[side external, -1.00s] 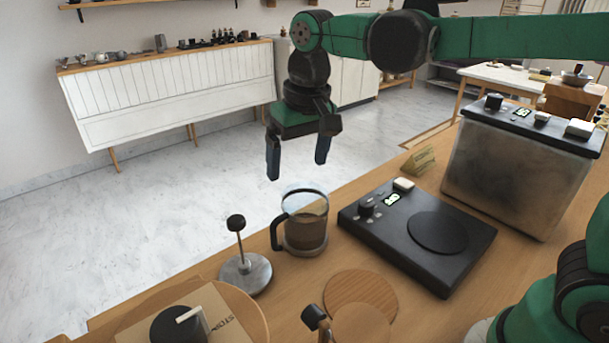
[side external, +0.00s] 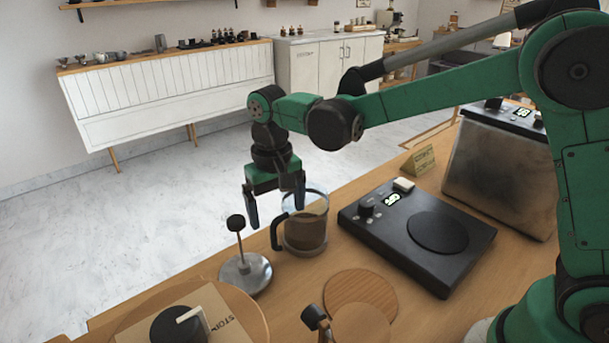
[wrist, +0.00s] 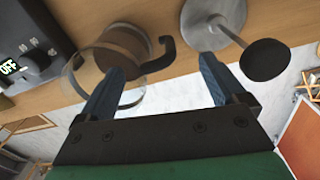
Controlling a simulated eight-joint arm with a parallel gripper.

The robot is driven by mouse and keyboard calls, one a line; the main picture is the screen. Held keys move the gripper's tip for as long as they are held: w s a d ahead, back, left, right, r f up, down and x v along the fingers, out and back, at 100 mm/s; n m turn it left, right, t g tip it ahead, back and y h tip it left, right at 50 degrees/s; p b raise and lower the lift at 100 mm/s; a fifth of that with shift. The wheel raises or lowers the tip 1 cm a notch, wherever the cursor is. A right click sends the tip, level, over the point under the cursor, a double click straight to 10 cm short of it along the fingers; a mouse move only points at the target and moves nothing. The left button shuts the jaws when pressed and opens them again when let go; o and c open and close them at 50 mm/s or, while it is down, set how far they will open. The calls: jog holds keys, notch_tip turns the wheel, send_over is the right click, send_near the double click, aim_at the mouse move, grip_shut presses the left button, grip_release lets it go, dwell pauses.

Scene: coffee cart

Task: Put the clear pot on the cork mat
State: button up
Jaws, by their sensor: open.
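The clear pot (side external: 306,230), a glass pot with brown contents and a dark handle, stands upright on the wooden counter. It also shows in the wrist view (wrist: 124,42), partly behind one finger. A round cork mat (side external: 360,290) lies on the counter in front of it, partly covered by another round wooden piece. My gripper (side external: 275,222) is open and empty, beside the pot's handle side in the side view. In the wrist view my fingers (wrist: 158,85) point toward the handle, with one finger overlapping the glass in the picture. I cannot tell whether they touch.
A metal plunger with a round base (side external: 246,274) stands close left of the pot. A black scale (side external: 462,262) lies to the right. A round wooden board (side external: 256,318) with a dark-lidded item is at front left. A large metal box (side external: 497,185) stands behind the scale.

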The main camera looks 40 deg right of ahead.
aim_at(281, 218)
jog(key=f, duration=0.4)
jog(key=shift+s+d, duration=0.15)
jog(key=shift+d, duration=0.05)
grip_shut()
